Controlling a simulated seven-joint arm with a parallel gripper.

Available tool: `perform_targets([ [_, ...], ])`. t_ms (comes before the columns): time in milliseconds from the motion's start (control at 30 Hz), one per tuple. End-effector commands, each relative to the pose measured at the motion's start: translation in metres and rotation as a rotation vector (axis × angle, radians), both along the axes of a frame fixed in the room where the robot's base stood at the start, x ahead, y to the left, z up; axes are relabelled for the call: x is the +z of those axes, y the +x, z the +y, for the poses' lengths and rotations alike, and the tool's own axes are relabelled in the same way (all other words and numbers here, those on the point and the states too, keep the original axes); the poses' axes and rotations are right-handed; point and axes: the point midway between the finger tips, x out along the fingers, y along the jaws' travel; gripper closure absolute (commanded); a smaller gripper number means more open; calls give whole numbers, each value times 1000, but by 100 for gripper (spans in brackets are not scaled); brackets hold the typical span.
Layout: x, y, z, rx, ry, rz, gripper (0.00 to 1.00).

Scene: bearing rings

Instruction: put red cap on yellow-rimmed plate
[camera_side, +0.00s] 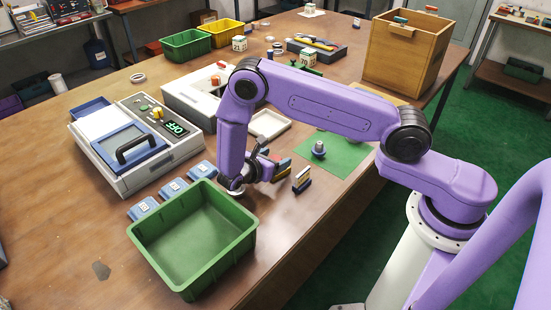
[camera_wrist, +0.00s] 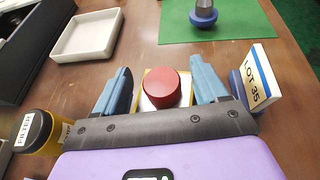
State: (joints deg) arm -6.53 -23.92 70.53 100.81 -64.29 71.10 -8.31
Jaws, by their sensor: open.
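The red cap (camera_wrist: 167,89) shows in the wrist view as a round red top between my two blue fingers. Under it is a white surface with a yellow edge (camera_wrist: 148,77), mostly covered by the cap and my gripper; this looks like the yellow-rimmed plate, but I cannot tell how the cap rests on it. My gripper (camera_wrist: 163,88) is open, with one finger on each side of the cap.
A card stand marked LOT 35 (camera_wrist: 254,78) is close to the right finger. A filter can (camera_wrist: 40,132) is at the left. A white tray (camera_wrist: 88,35) and a green mat with a grey knob (camera_wrist: 204,14) lie beyond. A green bin (camera_side: 193,239) stands in front.

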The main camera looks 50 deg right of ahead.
Motion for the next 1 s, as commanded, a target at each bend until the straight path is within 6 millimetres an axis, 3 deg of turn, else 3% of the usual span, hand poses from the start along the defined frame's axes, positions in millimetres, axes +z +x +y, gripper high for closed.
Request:
perform_targets([
  [333, 20, -6, 49, 3, 1, -1, 28],
  [700, 30, -9, 61, -8, 18, -11, 28],
  [867, 58, -19, 66, -52, 115, -63, 28],
  [1000, 93, -41, 72, -112, 257, -127, 28],
])
